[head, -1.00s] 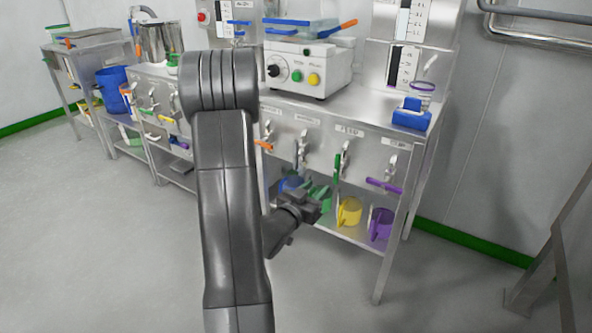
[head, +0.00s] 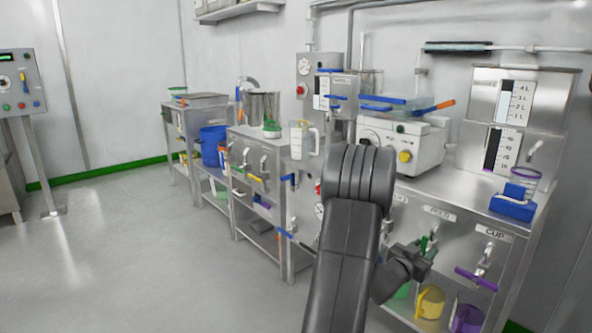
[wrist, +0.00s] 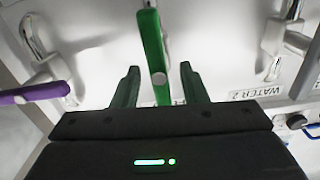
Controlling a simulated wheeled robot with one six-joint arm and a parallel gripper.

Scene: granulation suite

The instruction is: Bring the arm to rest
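My gripper (head: 424,256) is in front of the steel bench's valve panel, close to a green valve lever (head: 432,240) below the FEED label. In the wrist view my gripper (wrist: 159,88) has two fingers standing apart, and the green lever (wrist: 152,45) extends between and beyond them. A gap shows on each side of the lever, so the fingers are not closed on it. The lever's lower end is hidden behind the gripper body. My arm bends in front of the bench in the head view.
A purple lever (head: 476,278) sits to the right; it also shows in the wrist view (wrist: 35,93). Yellow (head: 430,302) and purple (head: 467,319) jugs stand on the lower shelf. Floor at left is clear.

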